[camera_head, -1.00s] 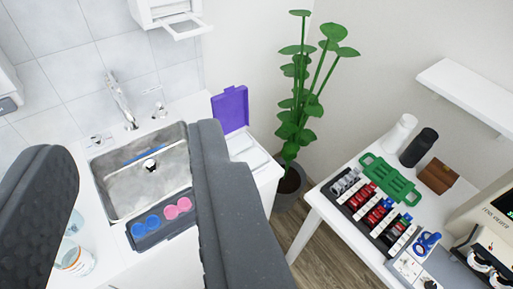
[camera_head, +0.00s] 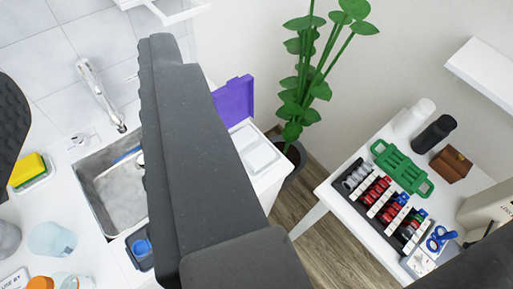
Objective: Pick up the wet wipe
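No wet wipe can be made out for certain. A white box (camera_head: 252,152) with a raised purple lid (camera_head: 235,101) stands at the right end of the sink counter; I cannot tell whether it holds wipes. My gripper (camera_head: 85,65) is open, with its dark fingers wide apart and nothing seen between them but sink and counter. The right finger runs just left of the box and hides part of the sink and counter. The left finger is cut off by the left edge.
The steel sink (camera_head: 115,196) and tap (camera_head: 100,95) lie between the fingers. A yellow sponge (camera_head: 28,170) and clear cup (camera_head: 52,239) are at left. A potted plant (camera_head: 310,85) stands behind the box. The white table (camera_head: 345,225) at right holds a green rack (camera_head: 402,168) and bottles.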

